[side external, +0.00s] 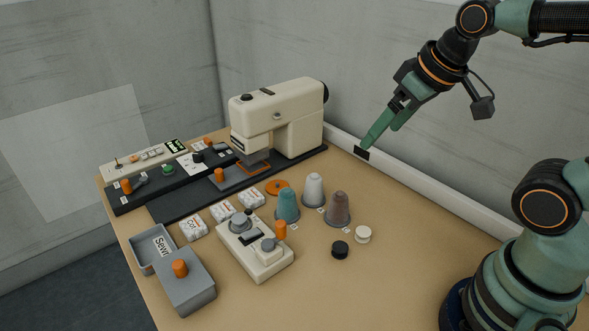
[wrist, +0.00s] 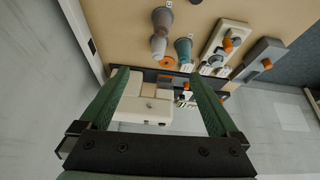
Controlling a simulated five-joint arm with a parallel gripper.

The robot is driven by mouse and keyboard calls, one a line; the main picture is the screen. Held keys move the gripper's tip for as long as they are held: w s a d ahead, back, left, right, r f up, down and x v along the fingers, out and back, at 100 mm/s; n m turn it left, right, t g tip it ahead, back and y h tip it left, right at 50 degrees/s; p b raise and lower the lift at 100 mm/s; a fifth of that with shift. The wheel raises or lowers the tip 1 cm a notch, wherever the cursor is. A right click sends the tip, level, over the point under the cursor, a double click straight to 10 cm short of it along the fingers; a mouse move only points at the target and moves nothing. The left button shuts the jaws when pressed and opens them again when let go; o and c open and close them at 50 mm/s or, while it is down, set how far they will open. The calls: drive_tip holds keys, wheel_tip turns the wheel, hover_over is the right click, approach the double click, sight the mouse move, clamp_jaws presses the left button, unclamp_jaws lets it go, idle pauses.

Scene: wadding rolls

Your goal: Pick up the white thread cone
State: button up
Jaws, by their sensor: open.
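The white thread cone (side external: 314,190) stands upright on the table, behind and between a teal cone (side external: 287,205) and a brown cone (side external: 339,208). In the wrist view the white cone (wrist: 158,46) shows beyond the fingertips, beside the teal cone (wrist: 183,50) and the brown cone (wrist: 162,18). My gripper (side external: 366,149) is raised near the back wall, to the right of and above the cones. Its green fingers are spread and empty, and in the wrist view the gap between them (wrist: 159,78) is clear.
A cream sewing machine (side external: 277,118) stands at the back left of the cones. An orange disc (side external: 277,186) lies close to the white cone. Black (side external: 340,250) and white (side external: 363,234) small discs lie in front.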

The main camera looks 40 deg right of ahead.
drive_tip(key=w+f+n+g, duration=0.2)
drive_tip(key=w+n+g, duration=0.1)
drive_tip(key=w+n, duration=0.65)
drive_tip(key=n+g, duration=0.2)
drive_tip(key=n, duration=0.7)
approach(314, 177)
drive_tip(key=shift+w+d+f, duration=0.1)
drive_tip(key=shift+w+d, duration=0.15)
drive_tip(key=shift+d, duration=0.5)
drive_tip(key=shift+w+f+n, duration=0.2)
drive_tip(key=shift+f+n, duration=0.15)
drive_tip(key=shift+f, duration=0.25)
wheel_tip(314, 177, down, 6)
drive_tip(key=shift+f, duration=0.25)
drive_tip(key=shift+s+a+f, duration=0.1)
drive_tip(key=shift+a+f, duration=0.1)
drive_tip(key=shift+f, duration=0.7)
drive_tip(key=shift+w+a+f, duration=0.1)
drive_tip(key=shift+a+f, duration=0.05)
drive_tip(key=shift+f, duration=0.75)
drive_tip(key=shift+s+a+f, duration=0.1)
drive_tip(key=shift+a+f, duration=0.1)
drive_tip(key=shift+f, duration=0.7)
drive_tip(key=c, duration=1.5)
drive_tip(key=shift+r, duration=0.1)
